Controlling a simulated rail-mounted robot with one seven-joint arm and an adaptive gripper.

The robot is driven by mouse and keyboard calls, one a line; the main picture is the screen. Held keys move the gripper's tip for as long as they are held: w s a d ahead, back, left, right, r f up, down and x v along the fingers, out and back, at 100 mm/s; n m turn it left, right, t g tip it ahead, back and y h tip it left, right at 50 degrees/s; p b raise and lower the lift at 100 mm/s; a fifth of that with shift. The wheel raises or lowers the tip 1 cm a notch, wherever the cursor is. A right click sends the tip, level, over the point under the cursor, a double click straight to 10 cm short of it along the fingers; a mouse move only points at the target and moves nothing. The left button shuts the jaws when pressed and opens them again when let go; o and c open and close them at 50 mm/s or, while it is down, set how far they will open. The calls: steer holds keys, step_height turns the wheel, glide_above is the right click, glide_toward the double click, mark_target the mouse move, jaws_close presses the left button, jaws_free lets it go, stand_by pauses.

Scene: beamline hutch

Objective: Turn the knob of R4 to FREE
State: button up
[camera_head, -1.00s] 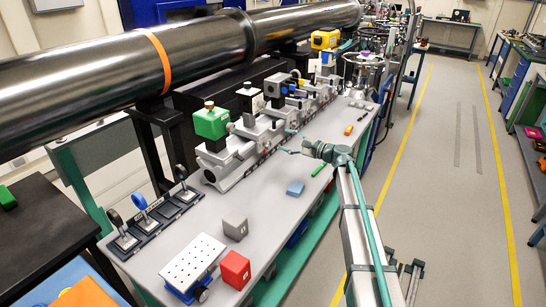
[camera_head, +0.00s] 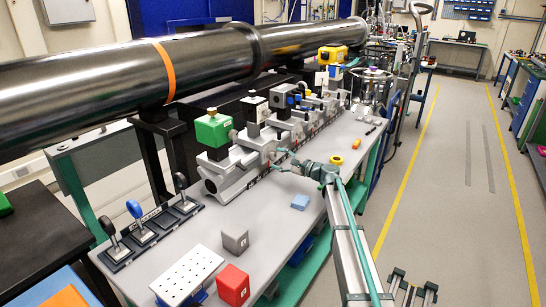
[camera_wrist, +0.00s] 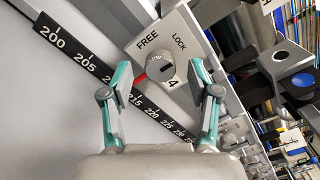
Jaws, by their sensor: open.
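In the wrist view, the light plate marked 4 (camera_wrist: 186,72) has the words FREE at its upper left and LOCK at its upper right. Its round grey knob (camera_wrist: 159,67) carries a dark mark; which word it points at is hard to tell. My gripper (camera_wrist: 161,74) is open, with one teal finger on either side of the knob. Contact with the knob cannot be made out. In the head view, my gripper (camera_head: 281,160) is at the front side of the rail (camera_head: 240,172); the knob is too small to make out there.
A black scale (camera_wrist: 85,62) with a red line runs beside the plate. The green-topped unit (camera_head: 212,130) and other carriages stand along the rail.

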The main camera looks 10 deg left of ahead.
mark_target(274, 157)
steer(key=shift+x, duration=1.65)
jaws_close()
